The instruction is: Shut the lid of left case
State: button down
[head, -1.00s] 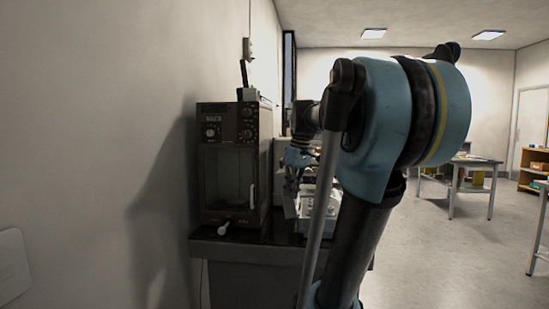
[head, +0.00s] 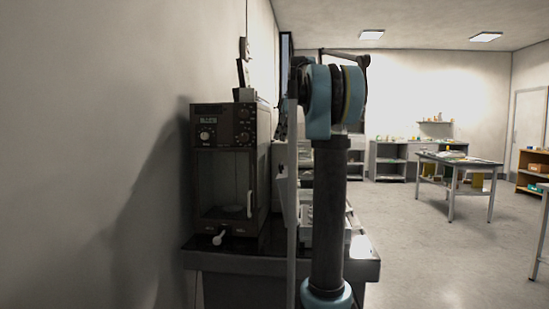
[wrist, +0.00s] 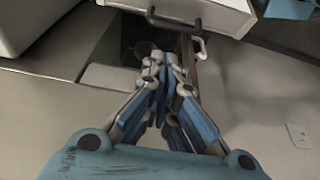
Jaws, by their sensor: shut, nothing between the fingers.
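In the head view, a pale open case (head: 307,235) stands on the dark table beyond the brown cabinet, largely hidden behind my arm. A pale upright panel (head: 281,200), which looks like a raised lid, shows at its left side. I cannot tell for sure which case is the left one. In the wrist view, my gripper (wrist: 165,65) is shut and empty. A white box-like part with a dark handle (wrist: 173,20) lies just beyond the fingertips, apart from them as far as I can tell. My gripper is hidden in the head view.
A brown cabinet with dials and a glass door (head: 228,165) stands on the dark table (head: 225,262) close to the left wall. The floor right of the table is clear, with another table (head: 455,160) farther back.

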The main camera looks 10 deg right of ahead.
jog(key=x, duration=0.9)
jog(key=shift+f, duration=0.45)
jog(key=shift+w, duration=0.15)
